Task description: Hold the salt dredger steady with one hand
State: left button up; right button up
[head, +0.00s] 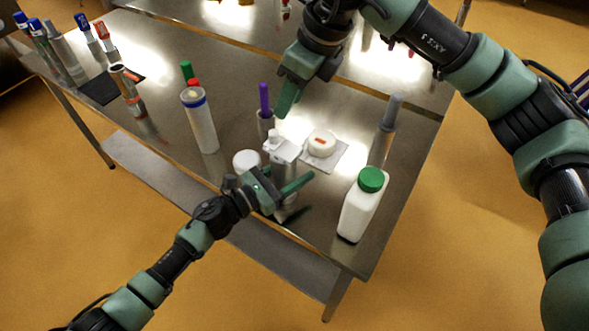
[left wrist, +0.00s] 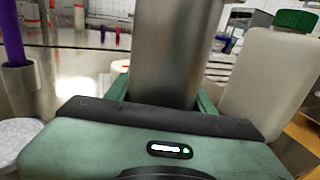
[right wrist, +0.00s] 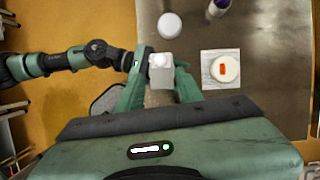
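The salt dredger (head: 284,158), a grey upright body with a pale top, stands near the table's front edge in the head view. It fills the middle of the left wrist view (left wrist: 178,50), and its top shows in the right wrist view (right wrist: 161,76). My left gripper (head: 290,187) has one finger on each side of its body, both seeming to touch it; the far finger is mostly hidden in the head view. My right gripper (head: 286,100) is above and behind the dredger, fingers apart and empty. In the right wrist view the dredger appears below, between the fingers.
A white bottle with a green cap (head: 362,205) stands right of the dredger. A white round cheese (head: 321,144) on a pale mat (head: 336,160) lies behind it. A white tub (head: 246,162), a purple-handled tool (head: 264,98) and a tall white tube (head: 200,123) stand to the left.

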pick_arm(q)
grip_shut()
pick_arm(e)
jog(key=shift+o, duration=0.3)
jog(key=shift+o, duration=0.2)
jog(key=shift+a, duration=0.1)
